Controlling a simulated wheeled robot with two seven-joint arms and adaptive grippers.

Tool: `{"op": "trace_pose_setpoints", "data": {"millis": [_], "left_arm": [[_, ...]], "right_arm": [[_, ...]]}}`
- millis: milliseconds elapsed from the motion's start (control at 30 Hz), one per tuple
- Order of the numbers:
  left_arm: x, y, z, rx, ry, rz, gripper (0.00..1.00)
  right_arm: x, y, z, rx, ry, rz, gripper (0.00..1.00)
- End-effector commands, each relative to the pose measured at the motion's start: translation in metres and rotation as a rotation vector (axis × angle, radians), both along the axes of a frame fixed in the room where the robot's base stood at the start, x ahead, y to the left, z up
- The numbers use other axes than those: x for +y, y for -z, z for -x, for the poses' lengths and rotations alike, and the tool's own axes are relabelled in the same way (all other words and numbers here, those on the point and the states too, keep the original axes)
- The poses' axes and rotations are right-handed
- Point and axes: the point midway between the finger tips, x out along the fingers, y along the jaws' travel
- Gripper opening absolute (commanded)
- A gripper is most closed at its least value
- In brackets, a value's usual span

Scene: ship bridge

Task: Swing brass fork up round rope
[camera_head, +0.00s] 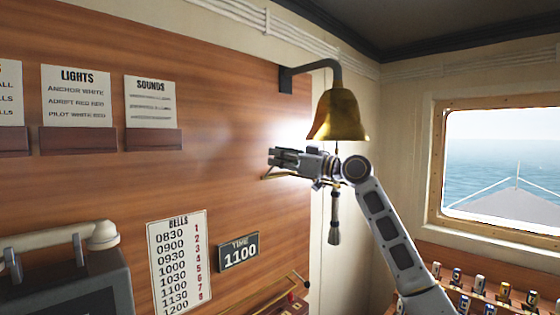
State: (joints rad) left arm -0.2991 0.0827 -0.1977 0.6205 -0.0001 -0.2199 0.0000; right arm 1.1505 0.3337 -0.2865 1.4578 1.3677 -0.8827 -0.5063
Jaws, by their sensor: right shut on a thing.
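A brass bell (339,115) hangs from a dark bracket on the wood wall. My right gripper (276,158) points left, just below and left of the bell. It is shut on the brass fork (268,177), of which a thin bent brass part shows under the fingers. The rest of the fork is hidden behind my gripper and wrist. My wrist also covers part of the rope, so I cannot tell whether the fork goes round it. My left gripper is out of view.
A bells chart (179,262) and a time plate (238,252) are on the wall below. A brass rail (285,291) is at the bottom. A grey device (70,285) stands lower left. A rack of small items (478,286) sits lower right, under the window.

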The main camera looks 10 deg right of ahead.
Motion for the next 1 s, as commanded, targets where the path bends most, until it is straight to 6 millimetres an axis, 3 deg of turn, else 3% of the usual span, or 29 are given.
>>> {"op": "trace_pose_setpoints", "data": {"millis": [533, 567, 733, 1000], "left_arm": [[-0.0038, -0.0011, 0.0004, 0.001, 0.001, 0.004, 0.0], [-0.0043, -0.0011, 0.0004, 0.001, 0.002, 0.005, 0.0], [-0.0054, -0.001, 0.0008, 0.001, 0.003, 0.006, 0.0], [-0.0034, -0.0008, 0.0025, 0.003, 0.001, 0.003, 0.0]], "right_arm": [[-0.0012, -0.0056, -0.0001, -0.006, 0.004, -0.005, 0.0], [-0.0012, -0.0056, -0.0001, -0.006, 0.004, -0.005, 0.22], [-0.0007, -0.0043, -0.0003, -0.003, 0.003, -0.003, 0.44], [-0.0003, -0.0026, -0.0006, -0.001, 0.002, 0.0, 0.44]]}}
